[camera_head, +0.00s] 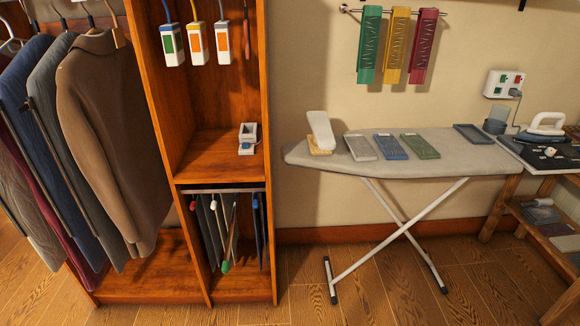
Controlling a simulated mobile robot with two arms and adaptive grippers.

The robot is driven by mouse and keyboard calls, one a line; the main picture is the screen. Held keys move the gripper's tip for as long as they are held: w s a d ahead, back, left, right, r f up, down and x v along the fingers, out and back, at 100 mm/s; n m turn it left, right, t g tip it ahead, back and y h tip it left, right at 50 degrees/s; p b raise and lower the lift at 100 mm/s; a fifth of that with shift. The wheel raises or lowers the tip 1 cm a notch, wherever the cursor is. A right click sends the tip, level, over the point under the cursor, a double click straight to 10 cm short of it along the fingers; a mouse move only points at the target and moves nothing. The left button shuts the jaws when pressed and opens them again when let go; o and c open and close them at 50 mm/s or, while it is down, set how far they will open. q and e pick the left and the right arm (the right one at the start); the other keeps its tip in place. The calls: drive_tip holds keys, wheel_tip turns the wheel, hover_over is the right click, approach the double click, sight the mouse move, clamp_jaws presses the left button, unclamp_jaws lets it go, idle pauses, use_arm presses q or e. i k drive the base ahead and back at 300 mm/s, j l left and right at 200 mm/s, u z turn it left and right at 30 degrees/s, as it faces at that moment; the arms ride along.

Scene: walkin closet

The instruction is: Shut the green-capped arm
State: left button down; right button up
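The green-capped arm (225,266) is in the lower compartment of the wooden cabinet. Its green tip sits lower and nearer to me than the other caps, so the arm appears to stick out forward. A red-capped arm (193,205), a white-capped arm (213,205) and a blue-capped arm (255,203) are beside it, with dark hanging cloth around them. The cloth hides most of each arm's length. Neither of my grippers is in view.
Clothes (105,130) hang at the left of the cabinet (168,100). An ironing board (470,158) stands at the right on crossed white legs, with an iron (545,125) on a dark surface beyond it. The wooden floor (300,300) in front of the cabinet is clear.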

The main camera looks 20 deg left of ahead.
sight(226, 263)
drive_tip(key=u, duration=1.25)
